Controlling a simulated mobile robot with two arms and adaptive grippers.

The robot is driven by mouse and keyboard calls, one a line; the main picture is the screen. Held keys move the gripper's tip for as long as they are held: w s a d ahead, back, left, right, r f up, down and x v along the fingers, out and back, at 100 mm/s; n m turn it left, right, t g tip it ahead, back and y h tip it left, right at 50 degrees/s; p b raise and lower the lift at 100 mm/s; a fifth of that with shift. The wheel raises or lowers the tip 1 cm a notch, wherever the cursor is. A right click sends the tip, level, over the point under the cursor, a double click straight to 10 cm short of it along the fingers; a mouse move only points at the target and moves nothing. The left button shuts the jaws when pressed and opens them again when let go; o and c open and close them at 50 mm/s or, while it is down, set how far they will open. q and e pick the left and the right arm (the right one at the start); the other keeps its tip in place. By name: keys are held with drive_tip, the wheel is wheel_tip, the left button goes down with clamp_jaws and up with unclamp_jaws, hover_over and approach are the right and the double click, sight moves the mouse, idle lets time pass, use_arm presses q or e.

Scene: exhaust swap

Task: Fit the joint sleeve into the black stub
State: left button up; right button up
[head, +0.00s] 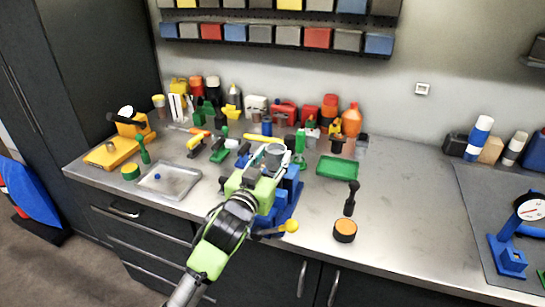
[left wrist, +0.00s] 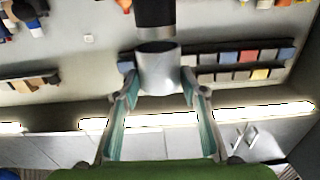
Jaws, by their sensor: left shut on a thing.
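The joint sleeve is a short grey metal tube (left wrist: 158,72); its open end also shows in the head view (head: 274,149). My left gripper (left wrist: 160,88) is shut on the sleeve, one finger on each side; in the head view the gripper (head: 268,160) is over the blue vise (head: 290,205). The black stub (left wrist: 155,14) is a dark cylinder at the top of the left wrist view, roughly in line with the sleeve's open end. I cannot make out the stub in the head view. My right gripper is not in view.
The vise has a yellow-knobbed handle (head: 291,226). Around it on the bench are a grey metal tray (head: 188,190), a green tray (head: 337,167) and a black-handled tool (head: 351,198). Bottles and tools crowd the back. The bench right of the vise is mostly clear.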

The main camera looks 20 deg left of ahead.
use_arm(q)
drive_tip(key=shift+a+f+b, duration=0.1)
drive_tip(key=shift+f+b, duration=1.2)
drive_tip(key=shift+f, duration=0.8)
drive_tip(key=o, duration=1.3)
drive_tip(key=s, duration=1.2)
drive_tip(key=shift+a, duration=0.2)
